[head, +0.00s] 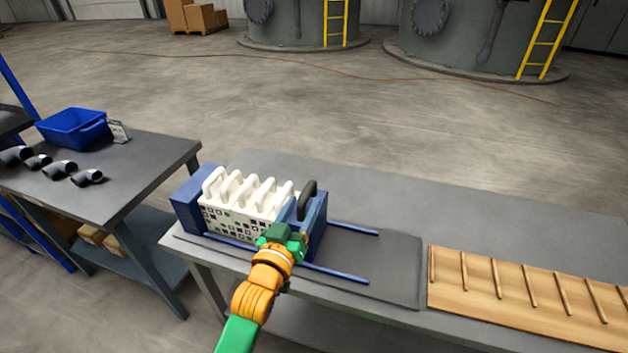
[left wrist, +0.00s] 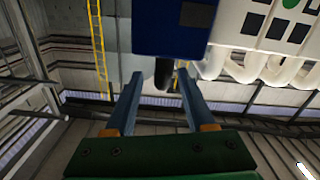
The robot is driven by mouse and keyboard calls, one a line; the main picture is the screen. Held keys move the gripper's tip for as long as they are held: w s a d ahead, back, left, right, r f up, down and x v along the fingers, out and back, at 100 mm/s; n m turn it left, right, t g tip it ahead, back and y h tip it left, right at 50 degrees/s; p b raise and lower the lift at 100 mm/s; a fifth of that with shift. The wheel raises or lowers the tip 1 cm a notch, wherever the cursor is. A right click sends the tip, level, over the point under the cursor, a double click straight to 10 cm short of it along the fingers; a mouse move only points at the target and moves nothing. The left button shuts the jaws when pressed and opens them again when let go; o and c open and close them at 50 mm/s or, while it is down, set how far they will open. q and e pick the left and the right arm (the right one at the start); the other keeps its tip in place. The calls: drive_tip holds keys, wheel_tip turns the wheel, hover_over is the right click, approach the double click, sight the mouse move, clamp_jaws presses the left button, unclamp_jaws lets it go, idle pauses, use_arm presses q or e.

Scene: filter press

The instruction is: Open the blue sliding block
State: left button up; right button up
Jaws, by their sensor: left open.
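The blue sliding block (head: 316,225) stands at the right end of the filter press, against a row of white plates (head: 240,213). A black handle (head: 307,193) rises from its top. My left gripper (head: 285,238) is open at the near side of the block and hides part of its front. In the left wrist view the blue block (left wrist: 165,30) fills the top middle, and the black handle (left wrist: 163,74) shows between the open fingertips (left wrist: 160,78). I cannot tell whether the fingers touch it. My right gripper is not in view.
Two blue rails (head: 345,228) run right from the block, with free length along them. A wooden rack with slats (head: 520,295) lies at the table's right. A side table (head: 130,165) at left holds a blue bin (head: 72,128) and several dark pipe fittings (head: 60,169).

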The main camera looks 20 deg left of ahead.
sight(311, 186)
use_arm(q)
drive_tip(key=w, duration=0.5)
drive_tip(key=shift+w+r, duration=0.1)
drive_tip(key=shift+w, duration=0.55)
drive_tip(key=shift+s, duration=0.15)
drive_tip(key=shift+a, duration=0.1)
clamp_jaws()
idle(0.6)
